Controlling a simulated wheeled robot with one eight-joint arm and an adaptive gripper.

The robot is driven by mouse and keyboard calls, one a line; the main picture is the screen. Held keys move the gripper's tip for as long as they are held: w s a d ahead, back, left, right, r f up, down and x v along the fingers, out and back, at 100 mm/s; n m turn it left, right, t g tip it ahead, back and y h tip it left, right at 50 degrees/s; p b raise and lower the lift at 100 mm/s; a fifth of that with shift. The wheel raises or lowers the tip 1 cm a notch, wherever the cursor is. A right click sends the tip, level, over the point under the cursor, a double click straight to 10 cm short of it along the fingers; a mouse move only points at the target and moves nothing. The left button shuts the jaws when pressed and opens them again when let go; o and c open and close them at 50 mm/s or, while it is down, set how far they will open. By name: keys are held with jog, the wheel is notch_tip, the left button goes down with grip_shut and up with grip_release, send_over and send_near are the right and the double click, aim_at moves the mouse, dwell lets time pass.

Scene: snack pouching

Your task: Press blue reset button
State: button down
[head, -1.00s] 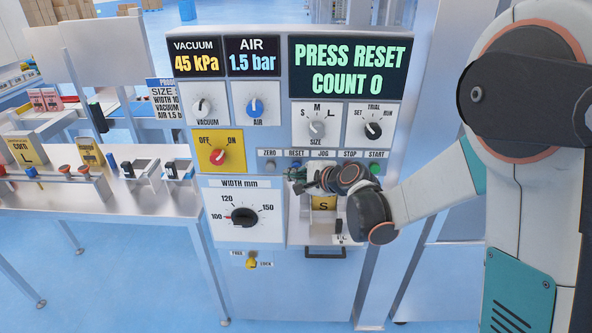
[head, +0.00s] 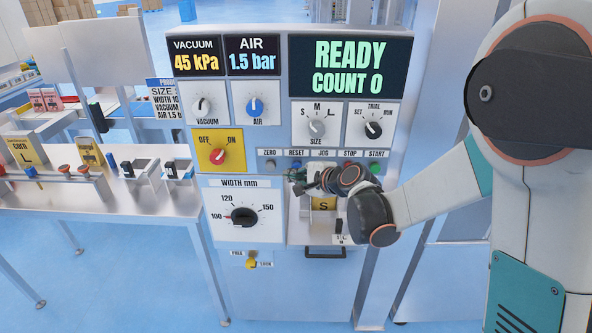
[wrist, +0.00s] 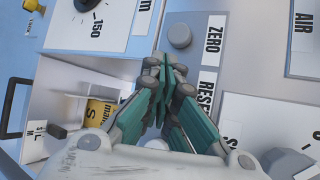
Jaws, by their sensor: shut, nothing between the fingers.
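The blue reset button (head: 296,166) sits under the RESET label (head: 296,153) on the grey machine panel. My gripper (head: 292,176) is shut and empty, with its fingertips just below the button in the head view. In the wrist view my gripper (wrist: 163,66) points at the panel beside the RESET label (wrist: 205,95), and its fingers hide the button. I cannot tell whether the fingertips touch it. The display (head: 347,68) reads READY, COUNT 0.
The grey ZERO button (wrist: 180,36) is close to my fingertips. The JOG, STOP and green START (head: 375,169) buttons lie to the right, partly behind my arm. A yellow S block (head: 324,203) sits in the recess below. A bench (head: 150,205) stands at left.

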jog(key=shift+s, duration=0.15)
jog(key=s, duration=0.6)
jog(key=shift+b, duration=0.4)
dwell(0.6)
jog(key=s+d+r+n+g+h+b, duration=0.1)
jog(key=s+d+n+h, duration=0.3)
jog(key=s+d+n, duration=0.3)
jog(key=s+d+n+g+h+b, duration=0.2)
jog(key=s+d+n+h, duration=0.2)
jog(key=s+d+n, duration=0.3)
jog(key=s+d, duration=0.2)
jog(key=s, duration=0.5)
jog(key=s+d, duration=0.3)
jog(key=s, duration=0.3)
jog(key=shift+s+d+r, duration=0.35)
jog(key=shift+s+r, duration=0.05)
dwell(2.1)
